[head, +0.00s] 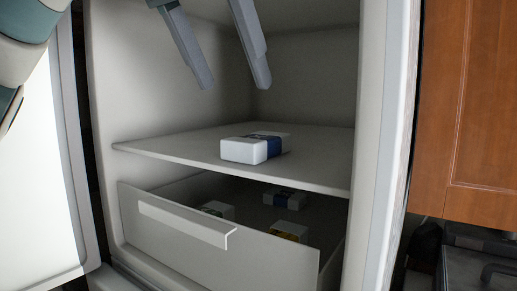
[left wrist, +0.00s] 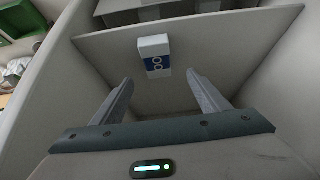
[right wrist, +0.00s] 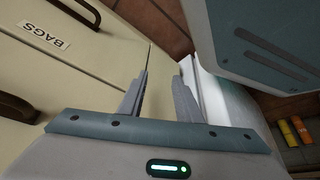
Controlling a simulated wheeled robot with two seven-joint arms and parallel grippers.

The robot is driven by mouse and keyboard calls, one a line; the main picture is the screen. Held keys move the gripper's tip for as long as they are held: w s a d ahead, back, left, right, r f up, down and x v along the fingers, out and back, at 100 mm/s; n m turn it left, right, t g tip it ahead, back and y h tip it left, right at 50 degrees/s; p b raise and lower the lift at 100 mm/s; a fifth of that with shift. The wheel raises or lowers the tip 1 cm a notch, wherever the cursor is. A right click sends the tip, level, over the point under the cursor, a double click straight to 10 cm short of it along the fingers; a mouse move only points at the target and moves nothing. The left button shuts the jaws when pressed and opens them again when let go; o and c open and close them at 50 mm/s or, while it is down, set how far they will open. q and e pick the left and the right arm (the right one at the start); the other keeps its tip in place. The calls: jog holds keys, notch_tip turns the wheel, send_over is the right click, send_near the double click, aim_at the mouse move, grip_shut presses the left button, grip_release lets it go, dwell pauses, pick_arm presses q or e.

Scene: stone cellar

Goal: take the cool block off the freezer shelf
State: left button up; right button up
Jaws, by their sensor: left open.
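The cool block (head: 240,151), white with a blue band, lies flat on the freezer shelf (head: 185,149). In the left wrist view the block (left wrist: 153,45) is beyond my fingertips, and its blue side has white lettering. My left gripper (head: 235,86) is open and empty inside the freezer, above the block and not touching it. Its two fingers also show in the left wrist view (left wrist: 160,84), one to each side of the block. My right gripper (right wrist: 160,92) is open and empty, away from the freezer shelf, and is not in the head view.
Below the shelf a freezer drawer (head: 215,260) is pulled partly out, with a few packages (head: 284,200) in it. The freezer side wall (head: 375,150) bounds the right. Near my right gripper are cream drawer fronts, one labelled BAGS (right wrist: 44,35). The shelf around the block is clear.

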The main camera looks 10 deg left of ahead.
pick_arm(q)
send_over(257, 137)
jog(key=s+a, duration=0.2)
jog(key=s, duration=0.1)
jog(key=f, duration=0.5)
jog(key=shift+w+d+f, duration=0.15)
jog(key=shift+w, duration=0.1)
jog(key=shift+s+d+p+x, duration=0.1)
jog(key=shift+s+p+x, duration=0.1)
jog(key=shift+x, duration=1.05)
jog(key=shift+s+d+p+x, duration=0.1)
jog(key=shift+d+p+x, duration=0.1)
jog(key=shift+x, duration=1.1)
jog(key=shift+f, duration=0.1)
jog(key=c, duration=1.3)
